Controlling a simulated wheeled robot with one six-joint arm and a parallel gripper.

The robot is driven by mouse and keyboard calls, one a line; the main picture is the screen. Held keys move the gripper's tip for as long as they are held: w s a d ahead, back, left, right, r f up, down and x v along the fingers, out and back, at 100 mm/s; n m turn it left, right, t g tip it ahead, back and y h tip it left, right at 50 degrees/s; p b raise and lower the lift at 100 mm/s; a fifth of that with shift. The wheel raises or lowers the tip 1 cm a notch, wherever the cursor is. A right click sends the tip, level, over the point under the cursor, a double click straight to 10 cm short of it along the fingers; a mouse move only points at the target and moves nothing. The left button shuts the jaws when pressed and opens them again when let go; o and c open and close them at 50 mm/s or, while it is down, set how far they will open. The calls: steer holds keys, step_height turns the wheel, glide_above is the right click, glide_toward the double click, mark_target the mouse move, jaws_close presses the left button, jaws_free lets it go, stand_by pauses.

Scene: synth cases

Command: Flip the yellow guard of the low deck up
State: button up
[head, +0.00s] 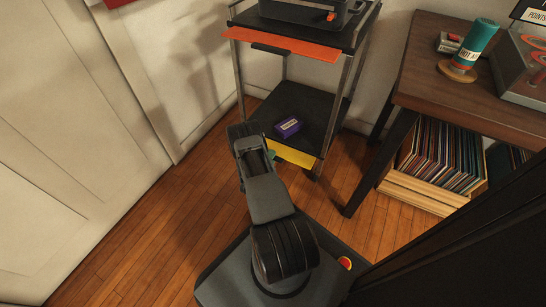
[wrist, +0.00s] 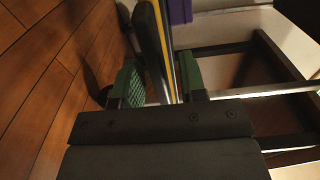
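The low deck (head: 308,105) of the black cart has a yellow guard (head: 293,154) along its front edge. The guard's left end is hidden behind my arm in the head view, and its tilt is hard to tell. My gripper (head: 271,155) is at the left part of that edge, mostly hidden by my arm with a bit of green finger showing. In the wrist view, the two green fingers of my gripper (wrist: 161,88) stand apart. The guard's thin yellow edge (wrist: 164,45) and a dark strip run between them; contact cannot be told.
A purple box (head: 288,127) lies on the low deck near the front. An orange guard (head: 284,44) is on the upper deck's front. A wooden table (head: 440,90) stands right, with a record crate (head: 420,192) below. Open floor (head: 130,240) lies left.

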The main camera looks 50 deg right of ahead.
steer(key=shift+x, duration=1.1)
jaws_close()
